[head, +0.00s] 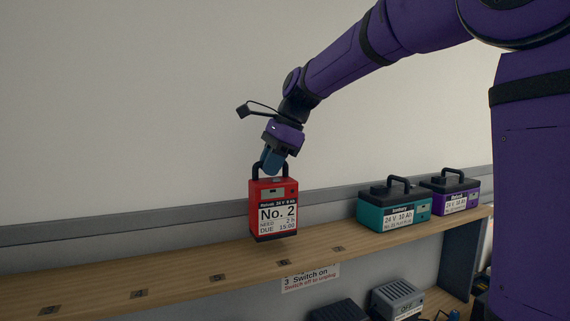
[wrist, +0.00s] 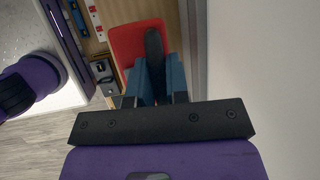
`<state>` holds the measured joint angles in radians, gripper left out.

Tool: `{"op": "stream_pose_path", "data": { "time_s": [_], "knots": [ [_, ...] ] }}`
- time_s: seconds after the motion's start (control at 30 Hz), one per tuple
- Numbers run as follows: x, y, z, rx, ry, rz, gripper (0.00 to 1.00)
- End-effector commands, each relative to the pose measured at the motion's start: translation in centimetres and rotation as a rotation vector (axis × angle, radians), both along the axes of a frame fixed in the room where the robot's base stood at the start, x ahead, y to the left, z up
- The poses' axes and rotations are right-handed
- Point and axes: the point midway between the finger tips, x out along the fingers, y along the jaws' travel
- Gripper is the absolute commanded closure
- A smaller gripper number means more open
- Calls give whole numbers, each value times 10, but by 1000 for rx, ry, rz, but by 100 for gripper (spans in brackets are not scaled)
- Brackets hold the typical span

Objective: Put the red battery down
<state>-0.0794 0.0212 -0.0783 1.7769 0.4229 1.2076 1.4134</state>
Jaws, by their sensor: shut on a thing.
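The red battery (head: 273,212) hangs upright from my gripper (head: 270,166) in the head view, with a label reading "No. 2" and "DUE 15:00". My gripper is shut on its black handle. The battery's base appears at or just above the wooden shelf (head: 180,274); I cannot tell whether it touches. In the wrist view the red battery (wrist: 137,40) shows beyond the blue fingers (wrist: 160,80), which close on the dark handle. The fingers hide part of the battery's top.
A teal battery (head: 393,207) and a purple battery (head: 456,193) stand on the shelf to the right. The shelf left of the red battery is clear, with small dark marked squares along it. A grey unit marked "OFF" (head: 398,297) sits below the shelf.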

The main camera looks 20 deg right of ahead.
Motion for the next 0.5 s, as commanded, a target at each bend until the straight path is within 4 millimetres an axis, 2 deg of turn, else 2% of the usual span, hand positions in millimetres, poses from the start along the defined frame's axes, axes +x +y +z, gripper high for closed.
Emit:
{"op": "stream_pose_path", "data": {
  "time_s": [0.17, 0.4, 0.5],
  "knots": [
    [2, 2, -4, 1, -3, -1, 100],
    [1, 1, -29, 0, -1, -2, 100],
    [1, 1, -34, 0, -4, -1, 100]
  ]
}}
